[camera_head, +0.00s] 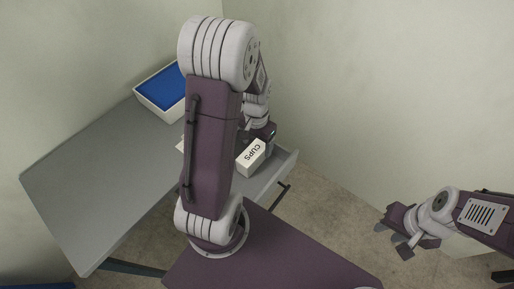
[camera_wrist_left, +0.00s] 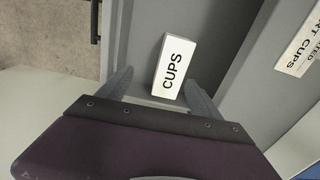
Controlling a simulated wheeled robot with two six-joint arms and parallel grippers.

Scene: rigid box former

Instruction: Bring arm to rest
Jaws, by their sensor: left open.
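My left arm reaches over the grey table (camera_head: 85,190), and its gripper (camera_head: 262,132) is largely hidden behind its own links in the head view. In the left wrist view the left gripper (camera_wrist_left: 158,80) is open, with its two grey fingers spread. A white box marked CUPS (camera_wrist_left: 175,62) shows between and beyond the fingers; whether they touch it I cannot tell. The box (camera_head: 251,156) also shows in the head view, in an open grey drawer (camera_head: 272,172). My right gripper (camera_head: 393,238) is at the right, over the floor, with its fingers apart and empty.
A white bin with a blue inside (camera_head: 150,102) stands at the table's back. A label plate ending in CUPS (camera_wrist_left: 299,42) shows at the right of the left wrist view. The drawer handle (camera_wrist_left: 95,22) juts out. Walls stand behind; open floor (camera_head: 330,200) lies between the arms.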

